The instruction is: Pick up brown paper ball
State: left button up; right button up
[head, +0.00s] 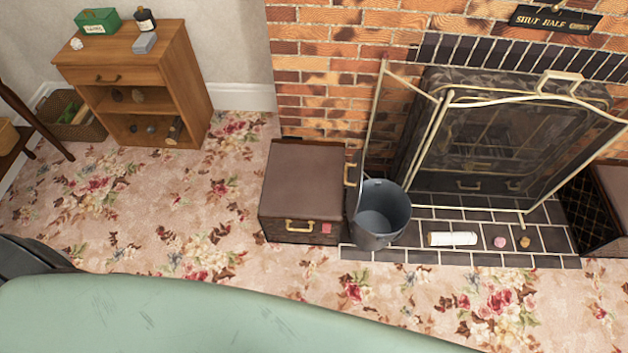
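A small brown, crumpled-looking ball (524,242) lies on the dark tiled hearth, in front of the fire screen. It looks like the brown paper ball, but it is too small to be sure of its material. A pinkish ball (500,242) lies just to its left, apart from it. Neither of my grippers shows in the head view.
A white roll (452,239) and a grey bucket (381,214) are on the hearth's left part. A brown box (304,185) stands beside the bucket. The gold-framed fire screen (500,139) stands behind. A wooden cabinet (140,73) is at upper left. Floral carpet (200,215) is open before the hearth.

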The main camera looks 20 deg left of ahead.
aim_at(524, 241)
jog(key=u, duration=0.15)
jog(key=z, duration=1.6)
jog(key=u, duration=0.35)
jog(key=i+l+u, duration=0.3)
jog(key=u, duration=0.2)
jog(key=i+l+u, duration=0.2)
jog(key=l+u, duration=0.15)
jog(key=u, duration=0.15)
